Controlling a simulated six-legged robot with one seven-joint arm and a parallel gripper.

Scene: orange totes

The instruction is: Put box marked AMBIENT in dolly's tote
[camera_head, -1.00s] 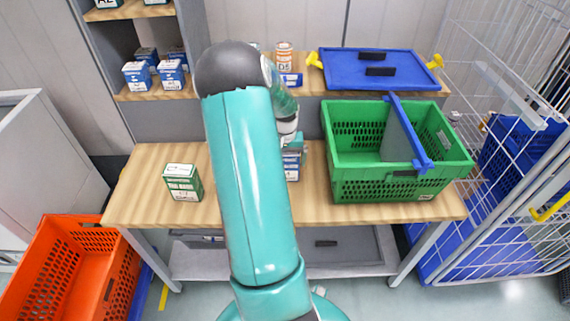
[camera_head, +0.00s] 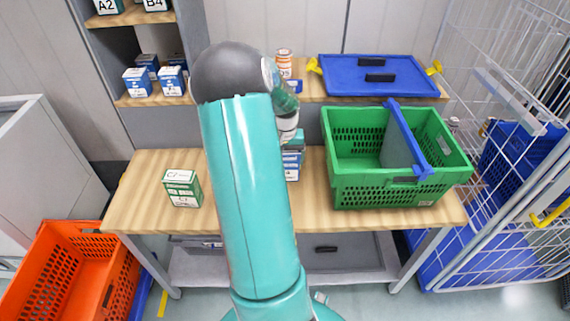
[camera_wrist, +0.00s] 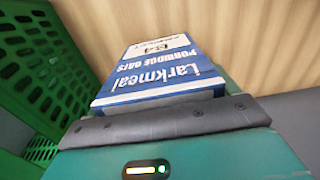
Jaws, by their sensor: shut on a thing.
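My gripper (camera_head: 292,140) is behind my arm over the wooden bench, left of the green crate. It is shut on a blue-and-white box (camera_head: 292,168), which in the wrist view (camera_wrist: 155,70) reads "Larkmeal Porridge Oats" and B4. Its smaller print is too small to read, so I cannot tell if it says AMBIENT. Whether it touches the bench is unclear. A green-and-white box (camera_head: 183,188) marked C7 stands on the bench at left. An orange tote (camera_head: 72,275) sits low at the left, with a blue edge beside it, possibly a dolly.
The green crate (camera_head: 400,192) with a blue-edged divider stands on the bench's right (camera_head: 240,222). A blue lid (camera_head: 375,75), a can (camera_head: 284,62) and several boxes (camera_head: 138,82) are on the shelf behind. A wire cage (camera_head: 500,200) stands at right.

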